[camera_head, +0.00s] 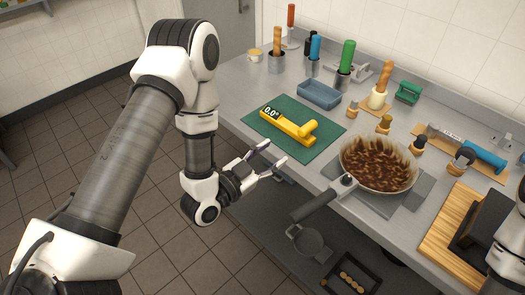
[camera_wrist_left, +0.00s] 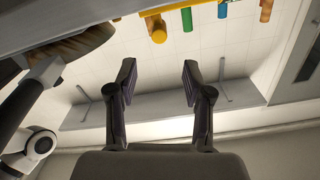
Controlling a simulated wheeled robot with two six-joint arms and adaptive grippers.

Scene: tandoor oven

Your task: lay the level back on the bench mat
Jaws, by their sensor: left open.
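The level (camera_head: 288,127), yellow with a dark display reading 0.0°, lies on the green bench mat (camera_head: 318,108) near the left end of the bench. A yellow part of it slants up toward the right. My left gripper (camera_head: 272,157) is open and empty, just off the bench's front edge, in front of the mat and apart from the level. In the left wrist view, the two open fingers (camera_wrist_left: 157,68) have nothing between them. A yellow end, apparently the level's (camera_wrist_left: 156,29), shows beyond them. My right gripper is not visible.
A pan (camera_head: 378,165) with brown contents sits right of the mat, its handle (camera_head: 315,205) jutting past the bench edge. A blue tray (camera_head: 319,94) and upright coloured-handled tools stand behind the mat. A wooden board (camera_head: 450,225) lies far right. A lower shelf holds a ladle-like pan (camera_head: 309,241).

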